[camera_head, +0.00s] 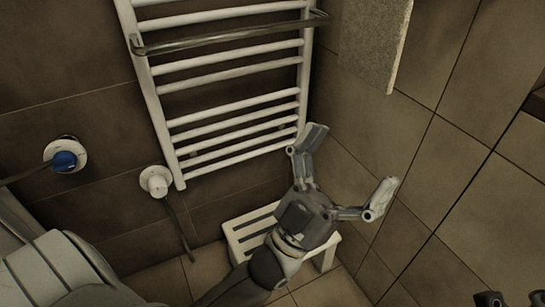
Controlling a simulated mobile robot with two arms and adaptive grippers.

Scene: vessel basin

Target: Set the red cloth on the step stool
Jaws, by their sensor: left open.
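The white slatted step stool (240,235) stands on the tiled floor in the corner, below the towel radiator. My left gripper (347,163) is open, its two fingers spread wide with nothing between them. It is in front of the stool from this view and hides much of the stool's top. I see no red cloth in this view, neither on the visible slats nor on the visible floor.
A white ladder radiator (232,78) with a metal rail (230,34) is on the back wall. A blue valve knob (65,161) and a white valve (155,181) stick out left of it. A grey textured panel (372,40) hangs on the right wall.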

